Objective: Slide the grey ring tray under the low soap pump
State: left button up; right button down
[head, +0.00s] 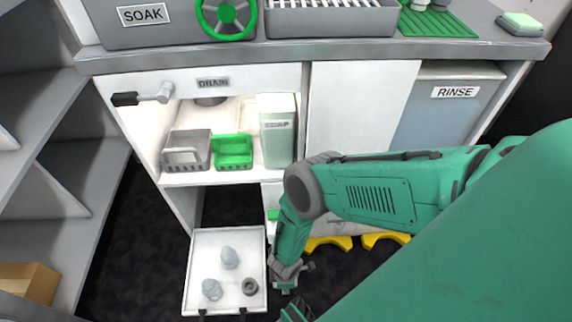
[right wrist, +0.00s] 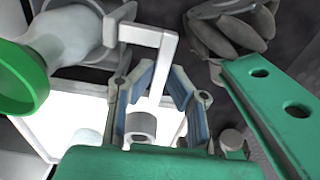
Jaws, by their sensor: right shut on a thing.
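A white tray (head: 215,295) with a raised rim sits low in front of the cabinet opening, bearing two pale grey rounded pieces (head: 230,258) and a dark grey ring (head: 250,287). The ring also shows in the right wrist view (right wrist: 141,124). My right gripper (head: 288,276) is at the tray's right side; its blue-padded fingers (right wrist: 155,90) are shut on a white bar handle (right wrist: 158,45). A pale bottle-like piece with a green end (right wrist: 20,80) is at the left of the wrist view; I cannot tell if it is the low soap pump.
A lit shelf above the tray holds a grey basket (head: 186,150), a green basket (head: 233,152) and a soap box (head: 277,135). A tap with a black handle (head: 125,99) juts out at the left. Yellow curved pieces (head: 330,243) lie on the dark floor right of my forearm.

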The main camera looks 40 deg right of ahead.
pick_arm(q)
jog(key=shift+w+f+b, duration=0.25)
jog(key=shift+f+b, duration=0.6)
jog(key=shift+f, duration=0.35)
pick_arm(e)
jog(key=shift+w+d, duration=0.55)
jog(key=shift+w, duration=0.35)
jog(key=shift+w+d, duration=0.5)
jog(key=shift+w, duration=0.4)
jog(key=c, duration=1.6)
grip_release()
pick_arm(q)
jog(key=shift+a, duration=0.2)
pick_arm(e)
jog(key=shift+a, duration=0.1)
jog(key=shift+s+r, duration=0.1)
jog(key=shift+s, duration=0.1)
notch_tip(320, 180, up, 12)
jog(key=shift+w+f, duration=0.1)
jog(key=shift+f, duration=0.05)
